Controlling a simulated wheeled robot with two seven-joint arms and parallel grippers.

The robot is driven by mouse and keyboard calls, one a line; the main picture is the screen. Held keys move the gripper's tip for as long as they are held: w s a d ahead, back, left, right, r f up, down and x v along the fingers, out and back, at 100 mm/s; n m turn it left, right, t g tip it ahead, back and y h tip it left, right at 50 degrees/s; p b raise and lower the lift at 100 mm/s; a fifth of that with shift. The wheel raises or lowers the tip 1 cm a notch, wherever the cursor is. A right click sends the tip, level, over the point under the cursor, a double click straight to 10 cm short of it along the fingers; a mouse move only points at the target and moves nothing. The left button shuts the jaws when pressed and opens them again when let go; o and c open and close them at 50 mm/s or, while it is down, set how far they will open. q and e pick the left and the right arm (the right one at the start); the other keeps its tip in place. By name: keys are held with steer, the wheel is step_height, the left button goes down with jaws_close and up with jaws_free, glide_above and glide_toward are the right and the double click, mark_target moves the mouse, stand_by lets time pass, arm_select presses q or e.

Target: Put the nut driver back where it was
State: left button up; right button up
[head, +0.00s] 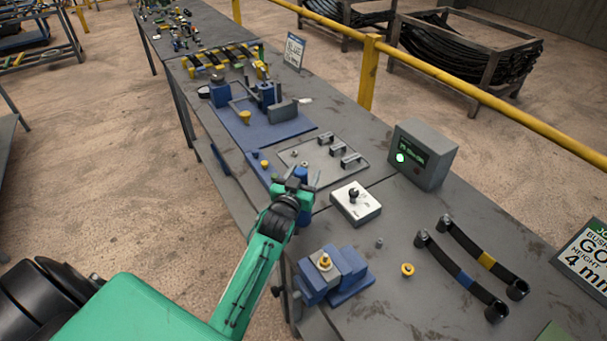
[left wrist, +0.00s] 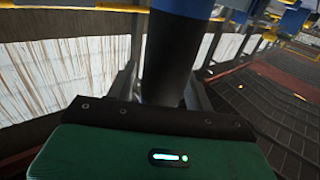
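My left gripper (head: 302,187) is over the near-left edge of the bench, beside the grey plate with black handles. In the left wrist view a thick dark cylinder with a blue upper part, which looks like the nut driver (left wrist: 170,60), stands between the two grey fingers. The fingers sit close on both sides of it, so the gripper appears shut on it. In the head view the gripper mostly hides it, and its lower end cannot be made out. My right gripper is not in view.
The grey plate (head: 318,158) lies just beyond the gripper. A white box with a black knob (head: 355,203), a blue fixture (head: 345,285), a grey display unit (head: 424,153) and two dark curved strips (head: 464,280) are on the bench. A blue mat (head: 235,125) lies farther back.

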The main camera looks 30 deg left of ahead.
arm_select(q)
steer(key=shift+r, duration=0.2)
steer(key=shift+s+f, duration=0.15)
steer(key=shift+s, duration=0.1)
steer(key=s+d+b, duration=0.1)
steer(key=s+b, duration=0.2)
steer(key=s, duration=0.8)
steer(key=shift+s+d, duration=0.2)
steer(key=shift+d, duration=0.15)
